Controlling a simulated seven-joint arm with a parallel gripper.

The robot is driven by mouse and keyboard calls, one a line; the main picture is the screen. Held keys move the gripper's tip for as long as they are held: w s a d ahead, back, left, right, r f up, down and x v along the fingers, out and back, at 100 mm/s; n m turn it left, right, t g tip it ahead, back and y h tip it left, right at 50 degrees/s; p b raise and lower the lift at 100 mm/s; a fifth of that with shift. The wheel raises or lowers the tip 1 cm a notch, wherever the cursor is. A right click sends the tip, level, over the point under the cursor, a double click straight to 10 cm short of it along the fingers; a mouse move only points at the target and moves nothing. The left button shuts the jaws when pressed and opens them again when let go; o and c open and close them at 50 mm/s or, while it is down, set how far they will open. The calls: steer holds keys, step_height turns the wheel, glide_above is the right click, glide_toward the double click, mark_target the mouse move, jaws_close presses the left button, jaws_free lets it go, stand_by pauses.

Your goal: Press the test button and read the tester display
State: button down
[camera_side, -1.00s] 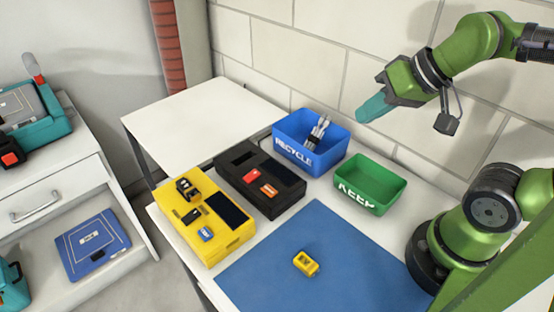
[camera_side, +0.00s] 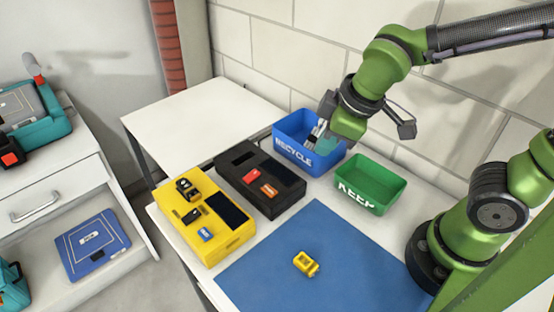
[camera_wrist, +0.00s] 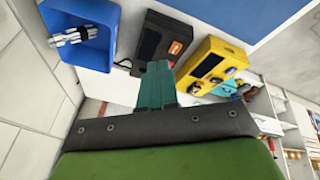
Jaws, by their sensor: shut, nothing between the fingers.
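A yellow tester (camera_side: 225,242) sits on the table at the left, with a dark display (camera_side: 227,209) on which I can read nothing. It carries a blue button-like part (camera_side: 206,234) and black fittings. A black tester (camera_side: 262,203) stands beside it, with red (camera_side: 251,175) and orange (camera_side: 269,190) parts and dark panels. I cannot tell which part is the test button. My gripper (camera_side: 326,147), with teal fingers, is shut and empty over the blue recycle bin, apart from both testers. The wrist view shows the fingers (camera_wrist: 157,70), the black tester (camera_wrist: 152,30) and the yellow tester (camera_wrist: 222,57).
The blue recycle bin (camera_side: 290,153) holds silvery batteries. The green keep bin (camera_side: 352,200) beside it looks empty. A small yellow piece (camera_side: 306,263) lies on the blue mat (camera_side: 322,226). The brick wall (camera_side: 290,65) rises behind the bins. The white side table (camera_side: 200,120) is clear.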

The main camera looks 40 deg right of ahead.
steer(key=w+a+f+n+h, duration=0.1)
steer(key=w+a+f+n, duration=0.15)
steer(key=a+n, duration=0.45)
steer(key=n+t+y, duration=0.3)
steer(key=n+t, duration=0.2)
steer(key=n, duration=2.9)
glide_above(208, 236)
steer(key=shift+f, duration=0.1)
steer(key=shift+f, duration=4.45)
steer(key=shift+f, duration=0.1)
steer(key=shift+f+h, duration=0.3)
